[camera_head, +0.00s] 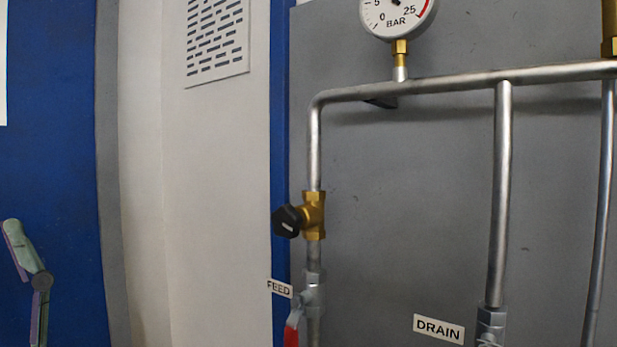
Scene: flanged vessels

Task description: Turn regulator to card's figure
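A brass regulator body (314,216) sits on the left vertical pipe, with a black knob (287,221) on its left side bearing a small pale mark I cannot read. A round white pressure gauge (396,14) marked BAR stands above the horizontal pipe. No card with a readable figure shows; a white sheet (2,65) is cut off at the left edge. A pale green and grey jointed part, apparently a finger of my gripper (27,262), shows at lower left, well apart from the knob.
Below the regulator is a valve with a red lever (293,328), beside a FEED label (279,288). A DRAIN label (438,329) stands beside another pipe valve (491,325). A slotted vent plate (217,40) is on the pale wall. The space left of the knob looks free.

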